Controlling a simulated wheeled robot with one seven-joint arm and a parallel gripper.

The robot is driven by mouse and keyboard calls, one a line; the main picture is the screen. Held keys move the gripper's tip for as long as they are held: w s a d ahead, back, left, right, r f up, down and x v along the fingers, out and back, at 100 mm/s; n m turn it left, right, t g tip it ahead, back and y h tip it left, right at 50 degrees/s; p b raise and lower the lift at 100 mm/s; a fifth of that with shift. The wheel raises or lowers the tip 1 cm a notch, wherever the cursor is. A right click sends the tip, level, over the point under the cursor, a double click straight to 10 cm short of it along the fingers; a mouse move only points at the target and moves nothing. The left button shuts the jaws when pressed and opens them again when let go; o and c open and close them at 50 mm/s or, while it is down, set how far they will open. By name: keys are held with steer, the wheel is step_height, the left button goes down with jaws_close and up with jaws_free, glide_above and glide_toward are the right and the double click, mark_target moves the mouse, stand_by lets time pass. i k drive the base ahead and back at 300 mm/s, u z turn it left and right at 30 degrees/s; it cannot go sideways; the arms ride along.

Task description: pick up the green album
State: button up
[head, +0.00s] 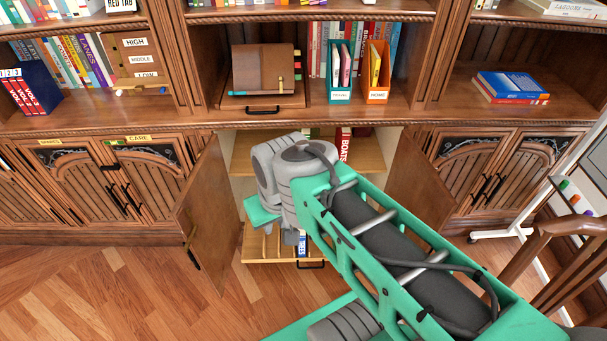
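I cannot pick out the green album for certain. A sliver of something green (313,132) shows inside the open lower cabinet, just above my arm, beside red books (344,144); most of it is hidden. My green arm with its grey wrist joints reaches across the front of this cabinet and covers much of its inside. My gripper's fingers are hidden behind or below the wrist, so their state and what they touch do not show.
Open cabinet doors stand at left (212,215) and right (415,180). A low drawer (257,246) with dividers is pulled out below. A teal file holder (340,95) and an orange one (376,96) stand on the shelf above. A wooden chair (560,240) is at right.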

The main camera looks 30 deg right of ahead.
mark_target(306, 132)
steer(key=u, duration=2)
steer(key=i, duration=1.05)
steer(key=z, duration=3.35)
